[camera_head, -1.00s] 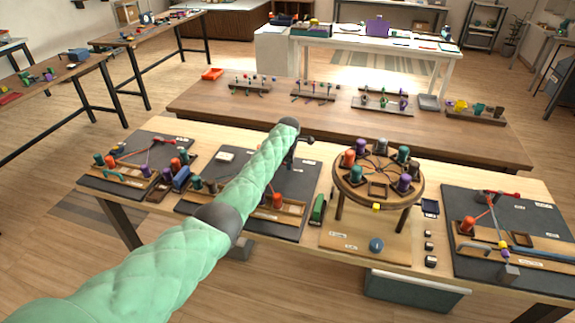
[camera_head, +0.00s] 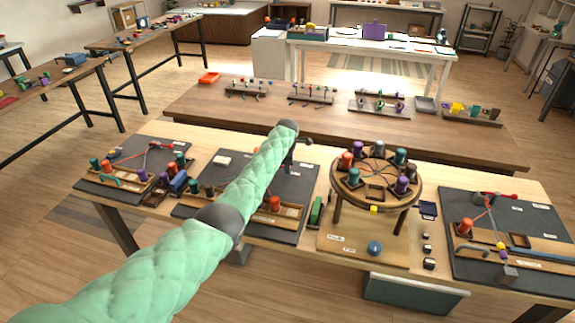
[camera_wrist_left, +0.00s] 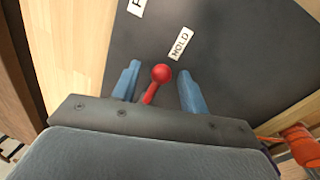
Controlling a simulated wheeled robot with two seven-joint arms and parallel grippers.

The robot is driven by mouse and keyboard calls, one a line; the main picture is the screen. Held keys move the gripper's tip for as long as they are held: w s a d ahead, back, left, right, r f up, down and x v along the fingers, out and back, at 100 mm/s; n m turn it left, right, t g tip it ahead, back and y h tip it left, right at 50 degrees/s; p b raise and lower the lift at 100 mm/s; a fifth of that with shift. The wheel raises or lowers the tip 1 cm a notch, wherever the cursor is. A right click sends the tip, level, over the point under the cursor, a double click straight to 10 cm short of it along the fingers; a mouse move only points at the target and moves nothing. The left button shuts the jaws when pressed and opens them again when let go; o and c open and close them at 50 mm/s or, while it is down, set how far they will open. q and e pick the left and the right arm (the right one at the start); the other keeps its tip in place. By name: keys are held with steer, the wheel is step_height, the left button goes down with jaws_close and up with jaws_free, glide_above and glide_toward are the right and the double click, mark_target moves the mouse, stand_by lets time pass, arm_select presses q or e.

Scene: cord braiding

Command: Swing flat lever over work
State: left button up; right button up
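In the left wrist view, a red lever with a round knob (camera_wrist_left: 161,73) stands on a dark board (camera_wrist_left: 225,50) beside a label reading HOLD (camera_wrist_left: 181,43). My left gripper (camera_wrist_left: 159,67) is open, with one blue finger on each side of the knob. A gap shows on both sides of it. In the head view my left gripper (camera_head: 303,141) is over the far right part of the middle dark board (camera_head: 300,180), and the lever cannot be made out there. My right gripper is in neither view.
A round wooden stand (camera_head: 377,172) with coloured bobbins stands right of the middle board. Similar boards lie at the left (camera_head: 130,150) and right (camera_head: 530,220). An orange bobbin (camera_wrist_left: 302,145) shows at the wrist view's lower right. A brown table (camera_head: 300,117) stands behind.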

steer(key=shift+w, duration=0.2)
arm_select(q)
steer(key=shift+s+r, duration=0.1)
steer(key=shift+r, duration=0.4)
step_height(320, 180, up, 7)
steer(key=s+b, duration=0.1)
steer(key=b, duration=0.1)
steer(key=shift+s+f, duration=0.15)
steer(key=shift+f, duration=0.05)
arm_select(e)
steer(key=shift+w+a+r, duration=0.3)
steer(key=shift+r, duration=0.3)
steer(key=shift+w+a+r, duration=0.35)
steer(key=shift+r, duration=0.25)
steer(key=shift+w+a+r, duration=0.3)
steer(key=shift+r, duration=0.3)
